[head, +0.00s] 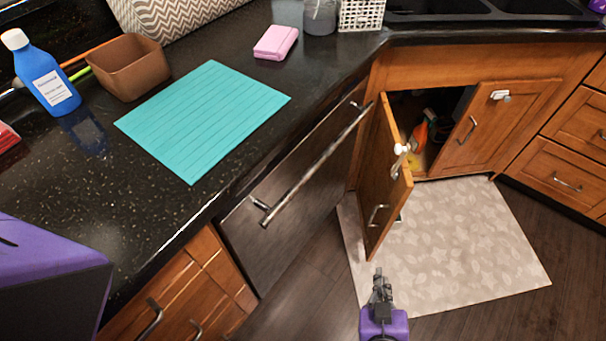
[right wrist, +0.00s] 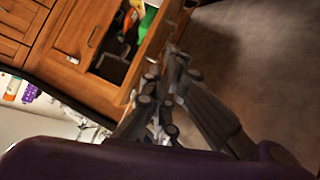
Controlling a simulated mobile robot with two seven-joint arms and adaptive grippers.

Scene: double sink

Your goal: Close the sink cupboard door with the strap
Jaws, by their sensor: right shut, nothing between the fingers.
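The sink cupboard's left door (head: 382,185) stands open, swung out over the floor mat. A white strap piece (head: 401,149) with a metal latch sits at its top edge. The right door (head: 497,122) looks closed and carries a white and grey catch (head: 500,95) near its top. My right gripper (head: 378,275) is shut and empty, below and in front of the open door's lower end. In the right wrist view the dark fingers (right wrist: 168,75) overlap the open door (right wrist: 158,32); whether they touch it is unclear. My left gripper is not in view.
An orange spray bottle (head: 420,132) stands inside the cupboard. A dishwasher (head: 290,190) with a long bar handle is left of the door. A patterned mat (head: 470,250) covers the floor. The counter holds a teal mat (head: 205,120), brown bin (head: 128,68) and blue bottle (head: 45,80).

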